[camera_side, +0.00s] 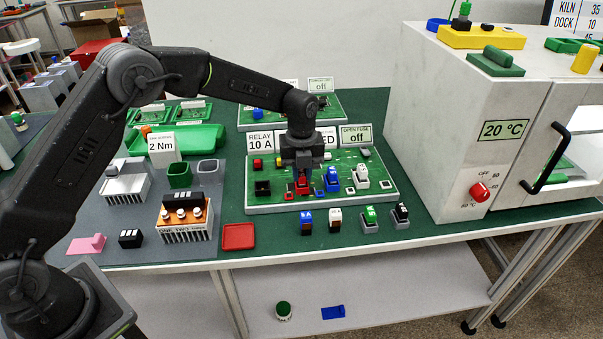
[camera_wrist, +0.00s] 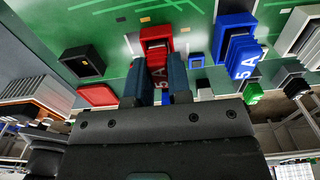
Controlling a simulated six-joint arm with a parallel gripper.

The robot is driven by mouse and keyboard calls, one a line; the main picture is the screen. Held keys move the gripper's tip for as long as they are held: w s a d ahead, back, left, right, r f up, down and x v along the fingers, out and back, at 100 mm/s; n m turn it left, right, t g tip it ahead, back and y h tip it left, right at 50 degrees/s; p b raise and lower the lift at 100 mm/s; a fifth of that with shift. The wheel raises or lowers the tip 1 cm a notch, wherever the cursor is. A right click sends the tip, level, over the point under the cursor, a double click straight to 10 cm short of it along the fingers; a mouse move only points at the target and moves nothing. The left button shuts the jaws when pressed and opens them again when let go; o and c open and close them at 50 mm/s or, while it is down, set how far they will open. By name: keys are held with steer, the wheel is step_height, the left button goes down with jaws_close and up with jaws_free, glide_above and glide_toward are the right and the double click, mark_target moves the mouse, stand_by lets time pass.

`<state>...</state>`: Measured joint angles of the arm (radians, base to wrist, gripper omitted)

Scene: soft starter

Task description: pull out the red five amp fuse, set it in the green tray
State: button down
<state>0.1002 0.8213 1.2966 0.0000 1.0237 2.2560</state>
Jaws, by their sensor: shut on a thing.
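The red fuse (camera_wrist: 156,66), marked 5 A, is between my gripper's two dark fingers (camera_wrist: 159,82) in the wrist view. My gripper (camera_side: 303,172) is shut on it and points down over the green circuit board. The fuse's far end meets a red holder (camera_wrist: 156,37); how deep it sits cannot be told. In the side view the red holder (camera_side: 302,187) shows below the fingers, and the fuse is mostly hidden there. The shallow green tray (camera_side: 205,139) lies left of the board, at the back of the grey mat.
A blue fuse (camera_wrist: 243,56) in a blue holder stands close to the right of my gripper. A black holder (camera_wrist: 83,62) is on the left. A red tray (camera_side: 238,237) lies at the table's front edge. A small green bin (camera_side: 180,176) stands before the green tray.

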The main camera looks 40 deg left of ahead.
mark_target(302, 172)
steer(key=shift+r, duration=0.3)
steer(key=shift+r, duration=0.5)
steer(key=shift+r, duration=0.55)
steer(key=shift+r, duration=0.35)
steer(key=shift+r, duration=0.1)
stand_by(1.2)
